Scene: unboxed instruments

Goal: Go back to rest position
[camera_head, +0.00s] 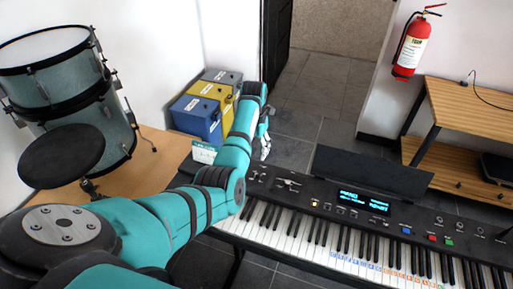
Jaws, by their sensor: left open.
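My left arm comes in from the left and reaches forward over the left end of the keyboard. My left gripper (265,148) is beyond the keyboard's left end, in front of the coloured boxes, with its fingers pointing down. It is open, and I see nothing between its fingers. My right gripper is not in view.
A digital keyboard (300,244) spans the lower right. A wooden shelf (470,108) and fire extinguisher (411,46) are at right. Floor shows through the doorway.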

